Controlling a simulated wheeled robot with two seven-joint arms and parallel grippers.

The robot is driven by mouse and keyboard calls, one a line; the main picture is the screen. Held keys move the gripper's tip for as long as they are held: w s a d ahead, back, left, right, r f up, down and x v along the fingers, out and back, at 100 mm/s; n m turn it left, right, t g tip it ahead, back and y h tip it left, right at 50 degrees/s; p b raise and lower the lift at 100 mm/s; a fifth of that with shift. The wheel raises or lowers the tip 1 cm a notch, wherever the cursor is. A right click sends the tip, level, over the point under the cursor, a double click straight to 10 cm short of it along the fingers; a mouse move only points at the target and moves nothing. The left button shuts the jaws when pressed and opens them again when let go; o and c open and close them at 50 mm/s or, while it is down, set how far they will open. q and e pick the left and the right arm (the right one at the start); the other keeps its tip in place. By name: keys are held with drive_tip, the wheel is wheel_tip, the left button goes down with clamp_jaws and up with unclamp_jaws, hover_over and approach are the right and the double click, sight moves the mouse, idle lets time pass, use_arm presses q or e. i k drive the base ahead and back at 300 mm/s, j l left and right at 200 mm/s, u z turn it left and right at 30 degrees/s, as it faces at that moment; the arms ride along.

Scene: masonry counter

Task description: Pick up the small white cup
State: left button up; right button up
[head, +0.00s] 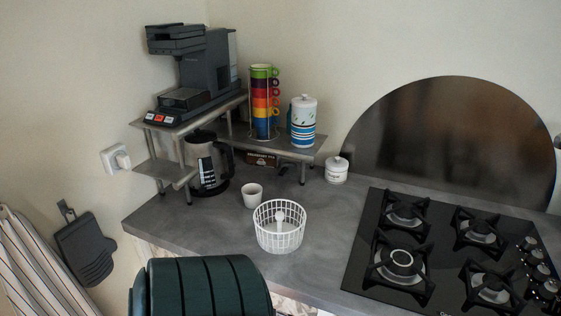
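The small white cup (252,195) stands upright on the grey counter (190,228). It is just behind and left of a white wire basket (279,228), and the basket's rim comes close to it. I cannot tell whether the two touch. The cup's opening faces up and its visible side is clear. Neither of my grippers shows in the head view.
A metal shelf (305,152) holds a coffee machine (190,75), stacked coloured cups (261,105) and a striped canister (303,122). A dark kettle (209,165) and lidded white jar (336,170) stand behind the cup. A gas hob (385,285) is right. Counter left of the cup is clear.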

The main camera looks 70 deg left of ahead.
sight(251, 192)
drive_tip(key=u, duration=2.4)
drive_tip(key=j+u, duration=0.15)
drive_tip(key=j, duration=2.1)
